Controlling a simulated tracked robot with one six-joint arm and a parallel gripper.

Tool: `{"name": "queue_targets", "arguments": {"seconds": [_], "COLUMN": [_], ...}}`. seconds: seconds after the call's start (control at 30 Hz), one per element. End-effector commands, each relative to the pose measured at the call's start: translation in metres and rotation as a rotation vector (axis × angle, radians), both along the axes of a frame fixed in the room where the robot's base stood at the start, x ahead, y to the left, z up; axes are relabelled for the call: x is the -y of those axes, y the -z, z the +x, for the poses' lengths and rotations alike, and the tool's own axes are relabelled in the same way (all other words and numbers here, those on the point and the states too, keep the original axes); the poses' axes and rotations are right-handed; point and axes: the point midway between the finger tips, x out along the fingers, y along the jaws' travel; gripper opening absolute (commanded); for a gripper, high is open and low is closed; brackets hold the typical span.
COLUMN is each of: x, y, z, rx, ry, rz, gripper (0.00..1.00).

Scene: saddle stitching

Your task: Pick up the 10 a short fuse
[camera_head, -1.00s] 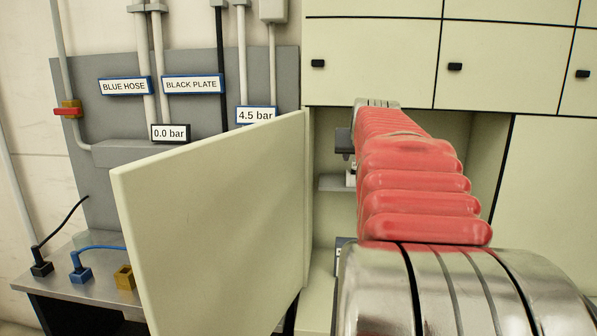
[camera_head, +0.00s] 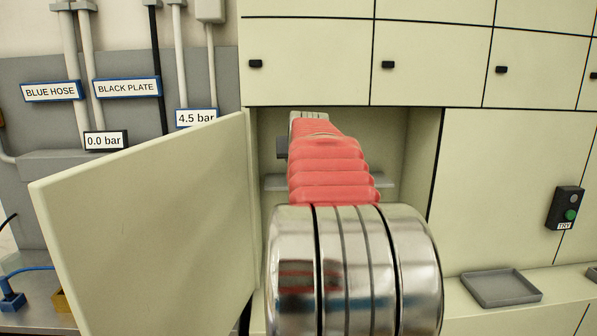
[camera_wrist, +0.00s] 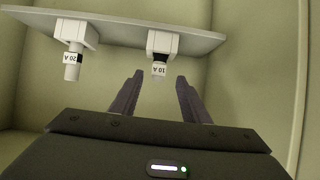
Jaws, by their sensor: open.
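The short 10 A fuse (camera_wrist: 162,43), a white block with a labelled narrower end, sits on a grey shelf (camera_wrist: 120,27) inside the cabinet. Its label appears upside down in the wrist view. My gripper (camera_wrist: 159,80) is open, its two dark fingers pointing at this fuse, with the fuse's labelled end showing in line with the gap between the fingertips. I cannot tell whether the fingertips reach past it. A longer 20 A fuse (camera_wrist: 75,40) sits on the same shelf to the left. In the head view my arm hides the fuses.
An open cabinet door (camera_head: 150,215) stands left of my arm. The cabinet's side wall (camera_wrist: 258,75) is close on the right in the wrist view. A grey tray (camera_head: 501,289) lies on the ledge at right, below a TRY button box (camera_head: 565,208).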

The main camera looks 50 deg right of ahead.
Motion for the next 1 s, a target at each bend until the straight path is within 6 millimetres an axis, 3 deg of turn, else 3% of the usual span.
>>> {"name": "queue_targets", "arguments": {"seconds": [0.17, 0.6, 1.0], "x": [0.010, 0.013, 0.042], "y": [0.007, 0.010, 0.032], "z": [0.009, 0.011, 0.033], "rx": [0.001, 0.000, 0.000], "ry": [0.000, -0.001, -0.001], "rz": [-0.001, 0.001, 0.001], "gripper": [0.42, 0.42, 0.42]}}
